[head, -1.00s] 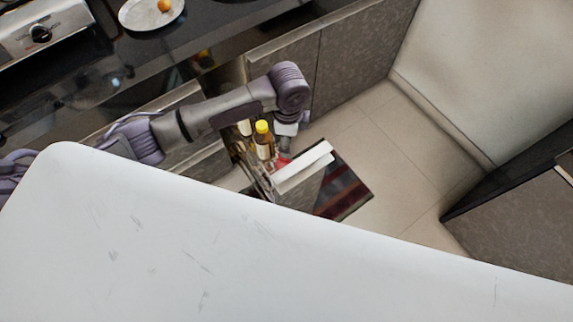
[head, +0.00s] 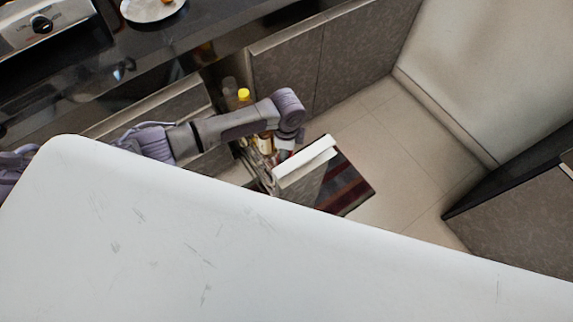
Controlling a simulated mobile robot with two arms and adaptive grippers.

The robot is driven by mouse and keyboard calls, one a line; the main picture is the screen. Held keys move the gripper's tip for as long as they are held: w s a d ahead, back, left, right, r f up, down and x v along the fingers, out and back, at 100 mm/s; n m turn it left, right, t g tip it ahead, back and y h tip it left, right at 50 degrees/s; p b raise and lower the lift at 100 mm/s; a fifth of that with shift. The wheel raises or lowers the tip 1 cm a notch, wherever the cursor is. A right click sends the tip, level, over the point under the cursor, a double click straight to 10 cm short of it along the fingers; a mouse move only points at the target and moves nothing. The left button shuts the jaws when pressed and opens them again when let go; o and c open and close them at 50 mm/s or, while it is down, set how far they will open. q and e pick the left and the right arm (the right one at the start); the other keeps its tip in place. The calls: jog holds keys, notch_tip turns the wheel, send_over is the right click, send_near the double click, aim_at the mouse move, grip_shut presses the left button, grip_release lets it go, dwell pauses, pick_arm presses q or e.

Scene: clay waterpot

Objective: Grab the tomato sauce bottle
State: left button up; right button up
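My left arm comes in from the left and bends down over an open pull-out rack (head: 308,160). My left gripper (head: 286,145) is mostly hidden under its wrist, low at the rack's near end. I cannot see its fingers clearly or whether they hold anything. A small reddish patch shows beside it, too small to name as the tomato sauce bottle. A yellow-capped bottle (head: 244,96) stands farther back in the rack, behind my arm. Another bottle (head: 265,143) shows in part below the arm, its top hidden. My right gripper is not in view.
A striped dark red mat (head: 345,185) lies on the tiled floor beside the rack. Dark counter and cabinets (head: 345,55) run behind, with a plate (head: 150,8) on the counter. Floor to the right is clear.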

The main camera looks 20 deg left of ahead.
pick_arm(q)
grip_shut()
jog(key=shift+r, duration=0.2)
dwell(0.4)
